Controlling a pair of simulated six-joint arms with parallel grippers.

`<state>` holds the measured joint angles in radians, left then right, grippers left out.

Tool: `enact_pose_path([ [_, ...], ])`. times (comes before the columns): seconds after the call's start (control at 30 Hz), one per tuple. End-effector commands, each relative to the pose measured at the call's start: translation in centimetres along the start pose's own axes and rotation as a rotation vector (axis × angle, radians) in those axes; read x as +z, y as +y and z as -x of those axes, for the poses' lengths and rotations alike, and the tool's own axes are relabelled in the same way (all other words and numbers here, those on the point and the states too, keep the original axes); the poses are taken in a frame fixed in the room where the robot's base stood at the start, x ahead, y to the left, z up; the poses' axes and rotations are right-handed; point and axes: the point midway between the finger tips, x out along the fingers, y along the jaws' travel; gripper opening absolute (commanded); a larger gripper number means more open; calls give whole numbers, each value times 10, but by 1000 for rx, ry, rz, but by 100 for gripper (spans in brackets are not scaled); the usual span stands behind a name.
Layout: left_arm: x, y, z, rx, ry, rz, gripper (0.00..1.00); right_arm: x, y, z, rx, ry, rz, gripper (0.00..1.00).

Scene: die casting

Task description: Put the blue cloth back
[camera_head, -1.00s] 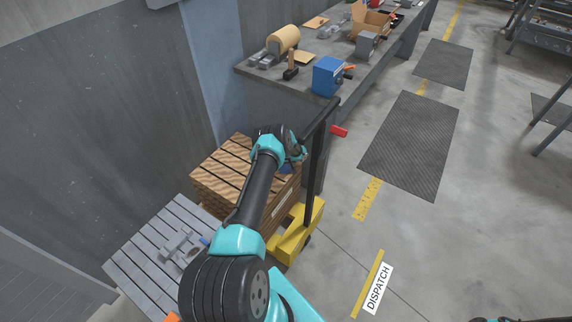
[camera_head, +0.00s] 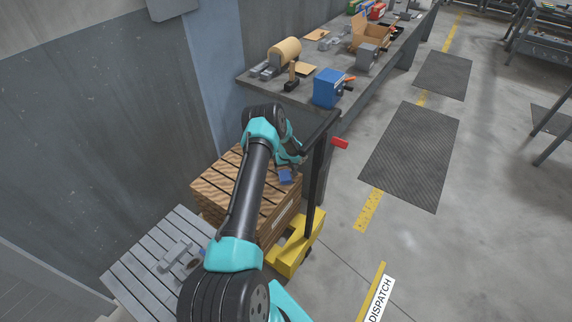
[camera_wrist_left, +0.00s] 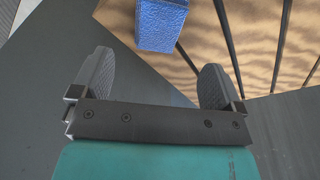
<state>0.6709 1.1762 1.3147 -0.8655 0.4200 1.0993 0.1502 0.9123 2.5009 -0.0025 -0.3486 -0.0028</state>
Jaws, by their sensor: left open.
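The blue cloth (camera_head: 285,176) is a small folded block at the right part of the slatted wooden stack's top (camera_head: 228,184). The cloth also shows at the top of the left wrist view (camera_wrist_left: 160,22). My left gripper (camera_head: 294,155) is over the stack near the cloth. In the left wrist view its two dark fingers (camera_wrist_left: 155,78) are spread wide with nothing between them. The cloth is beyond the fingertips, apart from them. My right gripper is in neither view.
A yellow pallet truck (camera_head: 295,245) with a black upright handle (camera_head: 318,175) stands close right of the stack. A grey slatted surface (camera_head: 140,270) with metal parts lies at lower left. A workbench (camera_head: 262,84) carries a blue box (camera_head: 328,87) and tools.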

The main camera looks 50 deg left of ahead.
Motion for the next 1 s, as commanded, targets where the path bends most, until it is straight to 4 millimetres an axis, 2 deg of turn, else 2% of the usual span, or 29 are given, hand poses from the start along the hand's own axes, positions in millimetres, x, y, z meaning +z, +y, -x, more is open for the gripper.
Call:
enact_pose_path([
  [0.1,-1,0,16,1,1,0,93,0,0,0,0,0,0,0],
  [0.27,0,1,24,1,1,-1,93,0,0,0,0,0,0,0],
  [1.0,2,2,25,4,-2,-5,93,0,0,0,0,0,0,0],
])
